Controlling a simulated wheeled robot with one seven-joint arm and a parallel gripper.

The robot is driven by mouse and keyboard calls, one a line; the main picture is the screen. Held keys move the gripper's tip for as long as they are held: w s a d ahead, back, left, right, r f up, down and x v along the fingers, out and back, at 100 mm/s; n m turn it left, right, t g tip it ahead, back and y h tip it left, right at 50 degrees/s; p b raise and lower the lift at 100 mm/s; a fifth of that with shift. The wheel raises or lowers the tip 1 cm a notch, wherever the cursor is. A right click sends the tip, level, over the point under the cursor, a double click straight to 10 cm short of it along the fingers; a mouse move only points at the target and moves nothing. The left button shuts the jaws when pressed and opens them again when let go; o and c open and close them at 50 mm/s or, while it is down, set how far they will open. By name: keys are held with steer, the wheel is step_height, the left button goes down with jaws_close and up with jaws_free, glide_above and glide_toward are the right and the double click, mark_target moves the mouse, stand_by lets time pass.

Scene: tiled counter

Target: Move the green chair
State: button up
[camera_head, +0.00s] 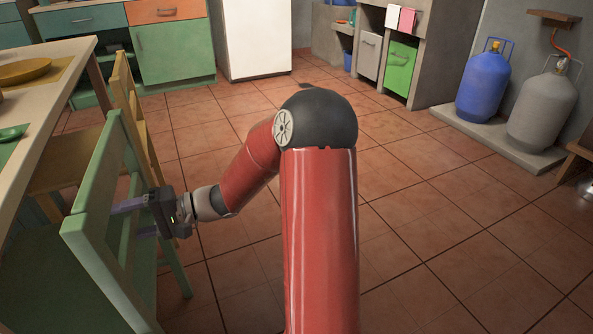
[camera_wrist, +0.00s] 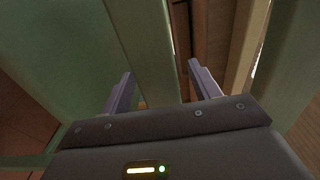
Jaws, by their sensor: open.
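The green chair (camera_head: 98,175) stands at the left of the head view, beside the table, with its back toward the open floor. My gripper (camera_head: 128,217) is at the chair's back, with its two purple fingers apart and pointing left into it. In the wrist view, green chair parts (camera_wrist: 75,45) fill the left and run up past the fingers. There my gripper (camera_wrist: 161,70) is open, with a green bar close to and partly between the fingertips. I cannot tell whether the fingers touch the chair. The chair's lower part is partly hidden.
The table (camera_head: 60,95) with a yellow plate (camera_head: 24,71) is at the left edge. A yellowish wooden chair (camera_head: 133,105) stands just behind the green one. The tiled floor (camera_head: 430,240) to the right is clear, up to a blue gas cylinder (camera_head: 484,88) and a grey one (camera_head: 541,112).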

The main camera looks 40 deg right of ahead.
steer(key=p+v, duration=0.1)
steer(key=v, duration=1)
steer(key=shift+d, duration=0.4)
steer(key=shift+s, duration=0.1)
